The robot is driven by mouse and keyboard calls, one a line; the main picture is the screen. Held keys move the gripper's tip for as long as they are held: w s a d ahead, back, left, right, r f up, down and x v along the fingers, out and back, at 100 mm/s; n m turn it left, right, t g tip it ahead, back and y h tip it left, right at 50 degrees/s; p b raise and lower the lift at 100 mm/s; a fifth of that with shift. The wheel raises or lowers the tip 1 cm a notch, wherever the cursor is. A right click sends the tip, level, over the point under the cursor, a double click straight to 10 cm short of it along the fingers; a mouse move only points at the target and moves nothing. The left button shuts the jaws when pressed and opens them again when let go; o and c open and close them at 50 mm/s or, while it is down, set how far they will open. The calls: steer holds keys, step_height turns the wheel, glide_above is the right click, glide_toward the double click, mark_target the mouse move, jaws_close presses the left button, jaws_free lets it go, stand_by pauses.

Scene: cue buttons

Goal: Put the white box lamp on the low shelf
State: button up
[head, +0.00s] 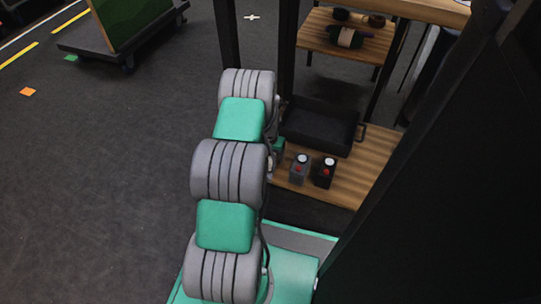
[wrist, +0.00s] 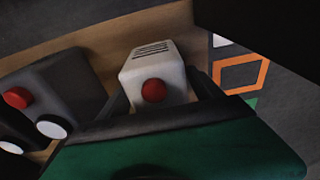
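The white box lamp (wrist: 152,64) shows in the wrist view, with a red button on its face and dark slots on top. It is between the two dark fingers of my gripper (wrist: 160,97). The fingers are close along both sides, but I cannot tell whether they press on it. My arm hides the box in the head view. A wooden shelf (head: 346,187) holds a grey box lamp (head: 299,171) and a black box lamp (head: 324,175), each with a red button and white dome. I cannot tell which board is the low shelf.
A black tray (head: 318,128) stands on the shelf behind the lamps. In the wrist view, a dark box (wrist: 68,88) stands left of the white one. Dark posts and a large dark panel (head: 450,190) flank the shelf. Another wooden shelf (head: 370,50) holds small items.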

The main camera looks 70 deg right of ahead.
steer(key=shift+r, duration=0.1)
steer(key=r+p, duration=0.2)
steer(key=r, duration=0.2)
steer(key=a+r+p, duration=0.1)
steer(key=r+p, duration=0.1)
steer(key=r, duration=0.2)
steer(key=r+p, duration=0.2)
steer(key=r, duration=0.2)
steer(key=shift+a+r, duration=0.1)
steer(key=shift+a, duration=0.1)
